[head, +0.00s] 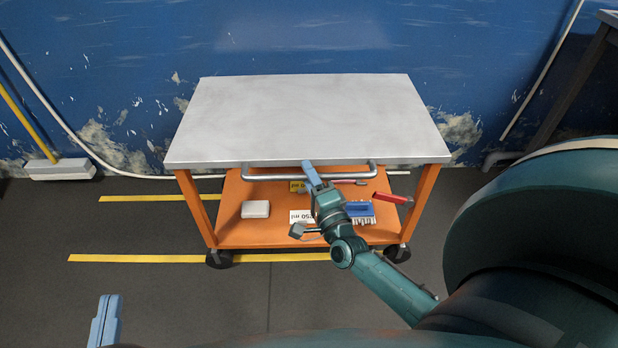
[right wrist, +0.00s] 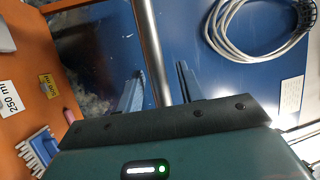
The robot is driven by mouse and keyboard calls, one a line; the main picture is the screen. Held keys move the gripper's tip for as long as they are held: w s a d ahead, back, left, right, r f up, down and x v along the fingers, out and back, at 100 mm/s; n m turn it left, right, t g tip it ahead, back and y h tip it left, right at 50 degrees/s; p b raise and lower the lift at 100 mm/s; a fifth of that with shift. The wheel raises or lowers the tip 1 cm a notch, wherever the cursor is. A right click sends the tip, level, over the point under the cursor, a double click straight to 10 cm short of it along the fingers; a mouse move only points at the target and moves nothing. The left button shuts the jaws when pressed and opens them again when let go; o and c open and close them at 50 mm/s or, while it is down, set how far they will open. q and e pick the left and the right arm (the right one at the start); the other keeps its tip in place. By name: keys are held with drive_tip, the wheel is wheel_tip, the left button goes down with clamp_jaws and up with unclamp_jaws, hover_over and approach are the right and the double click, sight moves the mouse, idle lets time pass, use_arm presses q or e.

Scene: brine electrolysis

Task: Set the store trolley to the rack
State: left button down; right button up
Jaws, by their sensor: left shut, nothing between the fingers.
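The store trolley (head: 310,115) has a bare grey top, orange legs and an orange lower shelf, and stands near the blue wall. Its grey handle bar (head: 270,174) runs along the near side. My right gripper (head: 312,172) is at the handle; in the right wrist view the bar (right wrist: 152,45) passes between its parted fingers (right wrist: 160,80), with gaps on both sides. My left gripper (head: 106,318) is shut and empty at the lower left, away from the trolley. I cannot make out a rack for certain.
The lower shelf holds a white box (head: 255,209), a blue brush (head: 359,209), a red tool (head: 394,199) and volume labels. Yellow floor stripes (head: 150,258) run under the trolley. A dark-framed structure (head: 580,80) stands at right. A coiled cable (right wrist: 228,45) hangs in the wrist view.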

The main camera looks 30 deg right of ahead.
drive_tip(key=shift+w, duration=0.2)
drive_tip(key=shift+c, duration=0.4)
clamp_jaws()
